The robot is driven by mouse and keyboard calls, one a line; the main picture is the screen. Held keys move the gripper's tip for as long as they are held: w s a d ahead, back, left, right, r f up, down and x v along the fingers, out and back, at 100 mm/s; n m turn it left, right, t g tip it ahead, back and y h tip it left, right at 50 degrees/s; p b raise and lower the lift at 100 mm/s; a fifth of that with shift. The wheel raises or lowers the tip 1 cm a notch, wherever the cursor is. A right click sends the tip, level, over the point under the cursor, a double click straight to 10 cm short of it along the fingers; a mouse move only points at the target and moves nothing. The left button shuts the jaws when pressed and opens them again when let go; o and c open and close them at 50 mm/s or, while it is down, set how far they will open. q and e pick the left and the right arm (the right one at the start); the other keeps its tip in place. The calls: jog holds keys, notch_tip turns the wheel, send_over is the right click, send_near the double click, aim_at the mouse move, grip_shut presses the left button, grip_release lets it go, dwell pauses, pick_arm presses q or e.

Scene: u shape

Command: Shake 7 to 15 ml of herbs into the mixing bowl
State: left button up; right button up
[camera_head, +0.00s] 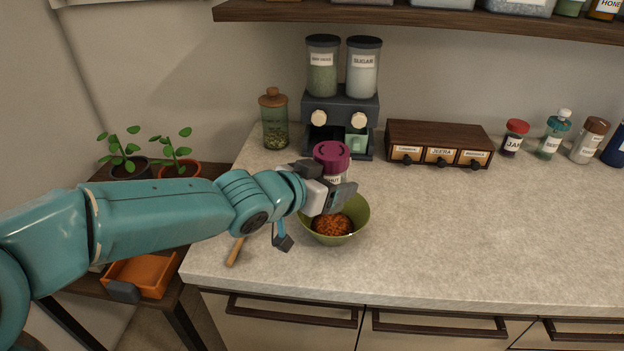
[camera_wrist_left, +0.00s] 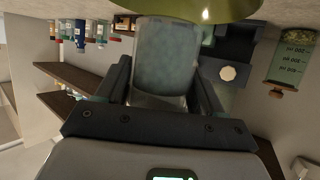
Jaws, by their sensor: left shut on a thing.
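The green mixing bowl (camera_head: 362,222) stands on the counter with an orange-red crumbly heap (camera_head: 333,222) inside. My left gripper (camera_head: 322,184) is at the bowl's back rim. I see no herbs falling. My right gripper is not in view.
Behind the bowl stands a dispenser (camera_head: 340,106) with two lidded jars. A corked green jar (camera_head: 275,122) is to its left. A small drawer box (camera_head: 438,143) and several bottles line the wall at right. A wooden handle (camera_head: 236,251) lies left of the bowl. The right counter is clear.

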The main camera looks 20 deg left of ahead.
pick_arm(q)
jog(key=shift+s+d+f, duration=0.15)
jog(key=shift+d+f, duration=0.05)
jog(key=shift+f, duration=0.1)
jog(key=shift+d+h+b, duration=0.25)
jog(key=shift+h+b, duration=0.05)
jog(key=shift+b, duration=0.15)
jog(key=d+n+g+h+p, duration=0.1)
jog(key=p, duration=0.3)
jog(key=s+d+n+p, duration=0.1)
jog(key=p, duration=0.4)
jog(key=d+r+n+g+h+p, duration=0.1)
jog(key=p, duration=0.3)
jog(key=shift+s+d+g+h+p, duration=0.15)
jog(key=shift+g+h+p, duration=0.15)
jog(key=shift+p, duration=0.1)
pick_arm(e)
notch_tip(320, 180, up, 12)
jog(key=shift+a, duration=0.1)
